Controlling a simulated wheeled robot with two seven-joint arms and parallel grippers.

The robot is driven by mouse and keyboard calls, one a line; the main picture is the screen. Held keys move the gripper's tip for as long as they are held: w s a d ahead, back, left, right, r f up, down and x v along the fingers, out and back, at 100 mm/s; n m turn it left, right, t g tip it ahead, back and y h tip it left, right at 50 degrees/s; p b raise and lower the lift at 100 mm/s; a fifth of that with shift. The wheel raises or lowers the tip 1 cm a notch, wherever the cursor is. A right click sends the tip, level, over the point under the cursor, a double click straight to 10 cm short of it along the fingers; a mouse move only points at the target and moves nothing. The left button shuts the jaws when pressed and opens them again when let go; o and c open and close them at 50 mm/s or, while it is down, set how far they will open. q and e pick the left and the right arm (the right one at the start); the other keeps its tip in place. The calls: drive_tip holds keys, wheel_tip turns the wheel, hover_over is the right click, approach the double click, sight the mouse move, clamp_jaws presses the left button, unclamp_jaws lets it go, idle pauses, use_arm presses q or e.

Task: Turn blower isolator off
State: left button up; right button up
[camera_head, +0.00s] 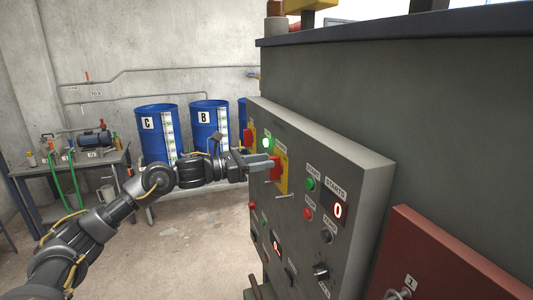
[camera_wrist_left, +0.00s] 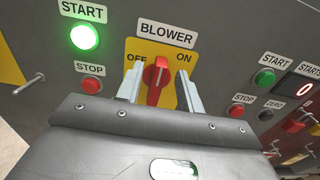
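The blower isolator is a red rotary handle (camera_wrist_left: 156,82) on a yellow plate (camera_wrist_left: 133,48) under a BLOWER label, with OFF at the left and ON at the right. The handle's long axis runs roughly up and down in the left wrist view. In the head view the yellow plate (camera_head: 283,182) is on the grey panel, partly covered by my gripper. My left gripper (camera_head: 264,163) reaches it from the left. In the left wrist view its fingers (camera_wrist_left: 159,82) are apart, one on each side of the handle, with visible gaps. My right gripper is not in view.
The panel (camera_head: 350,170) also carries a lit green START button (camera_wrist_left: 84,37), a red STOP button (camera_wrist_left: 92,85), and another green START button (camera_head: 310,184). A metal lever (camera_wrist_left: 29,83) sticks out nearby. Blue drums (camera_head: 157,132) and a bench (camera_head: 75,165) stand behind.

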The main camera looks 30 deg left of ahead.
use_arm(q)
drive_tip(key=shift+w+d, duration=0.5)
clamp_jaws()
drive_tip(key=shift+f, duration=0.1)
drive_tip(key=f+n+b, duration=0.1)
drive_tip(key=n, duration=0.5)
drive_tip(key=w+a+n+b, duration=0.1)
drive_tip(key=n, duration=0.5)
drive_tip(key=a+f+n+b, duration=0.1)
drive_tip(key=n, duration=0.5)
drive_tip(key=shift+w+f, duration=0.3)
drive_tip(key=shift+w, duration=0.1)
idle(0.4)
